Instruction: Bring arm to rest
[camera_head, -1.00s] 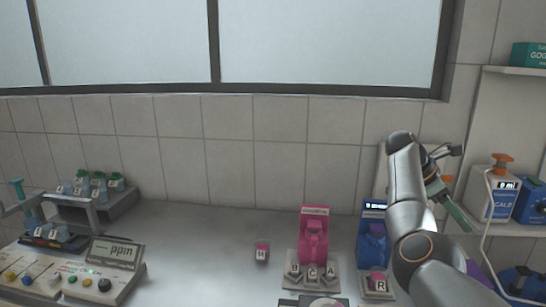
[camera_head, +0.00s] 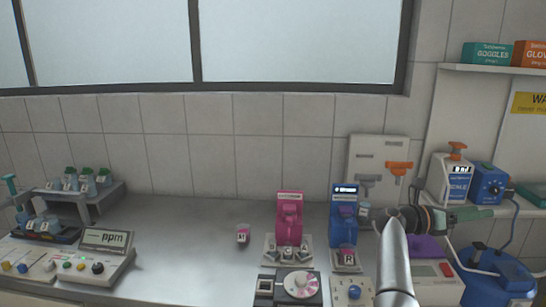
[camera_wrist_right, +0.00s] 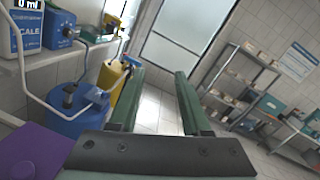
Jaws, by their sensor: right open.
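My right arm (camera_head: 398,262) reaches up from the bottom right of the head view. Its right gripper (camera_head: 492,213) points to the right, in front of the shelf and above the blue jug. In the right wrist view the two green fingers (camera_wrist_right: 158,100) stand wide apart with nothing between them. My left gripper is not in view.
The counter's middle (camera_head: 185,235) is clear.

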